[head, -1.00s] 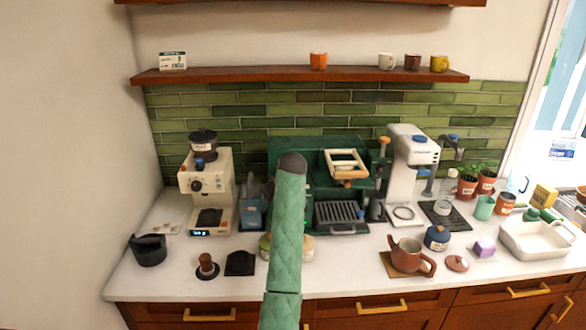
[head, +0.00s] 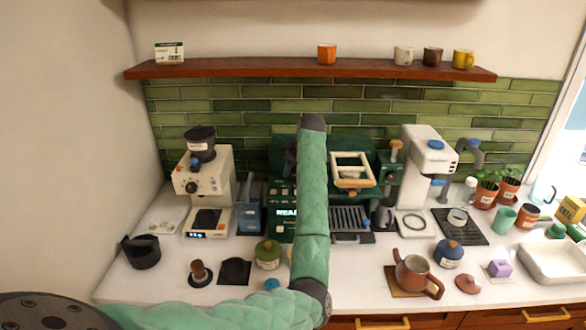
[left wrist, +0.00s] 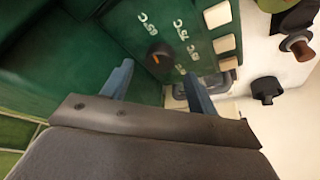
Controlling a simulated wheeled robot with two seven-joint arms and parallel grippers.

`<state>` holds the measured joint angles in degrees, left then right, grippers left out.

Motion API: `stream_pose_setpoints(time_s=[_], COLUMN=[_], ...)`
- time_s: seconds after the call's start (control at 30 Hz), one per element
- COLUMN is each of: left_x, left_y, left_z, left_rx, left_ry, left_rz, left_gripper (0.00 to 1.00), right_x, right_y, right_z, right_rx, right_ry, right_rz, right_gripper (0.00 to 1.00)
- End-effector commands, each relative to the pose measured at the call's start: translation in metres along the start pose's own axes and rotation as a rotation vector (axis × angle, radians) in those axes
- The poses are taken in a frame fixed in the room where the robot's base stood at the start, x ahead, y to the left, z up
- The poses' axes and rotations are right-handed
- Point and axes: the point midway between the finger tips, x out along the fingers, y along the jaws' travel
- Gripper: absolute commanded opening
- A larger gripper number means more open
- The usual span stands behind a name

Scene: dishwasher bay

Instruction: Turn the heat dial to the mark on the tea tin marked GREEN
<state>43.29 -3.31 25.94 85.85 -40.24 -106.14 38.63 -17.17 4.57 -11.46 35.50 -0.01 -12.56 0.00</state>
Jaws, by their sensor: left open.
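The heat dial (left wrist: 160,57) is a dark round knob on a green panel (left wrist: 130,30) in the left wrist view. Several white temperature marks stand around it; an orange spot shows on the knob, but its exact setting is unclear. My left gripper (left wrist: 157,70) is open, its two blue-grey fingers either side of the dial and apparently apart from it. In the head view my green arm covers much of the green machine (head: 283,225). A tea tin with a green lid (head: 268,248) and one with a blue lid (head: 448,250) stand on the counter; their labels are too small to read.
A cream grinder (head: 208,180) stands left of the machine and a white brewer (head: 425,165) right of it. A brown teapot (head: 414,276) sits at the front right. A shelf (head: 310,69) with mugs runs above.

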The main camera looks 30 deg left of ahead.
Motion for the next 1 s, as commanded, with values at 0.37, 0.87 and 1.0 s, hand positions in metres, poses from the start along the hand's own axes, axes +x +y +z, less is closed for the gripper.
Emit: stream_pose_setpoints(time_s=[0.37,0.87,1.0], left_x=[0.029,0.029,0.028], left_y=[0.0,0.0,0.0], left_z=[0.0,0.0,0.0], left_rx=[0.0,0.001,0.004], left_ry=[-0.001,0.0,0.001], left_rz=[-0.001,0.0,0.002], left_gripper=[0.59,0.15,0.15], right_x=[-0.016,-0.015,-0.015], right_y=[-0.001,-0.001,-0.001], right_z=[-0.001,-0.004,-0.003], right_rx=[0.0,0.001,0.001], right_ry=[-0.001,0.002,0.001], right_rz=[-0.001,-0.001,-0.001], right_gripper=[0.36,0.36,0.36])
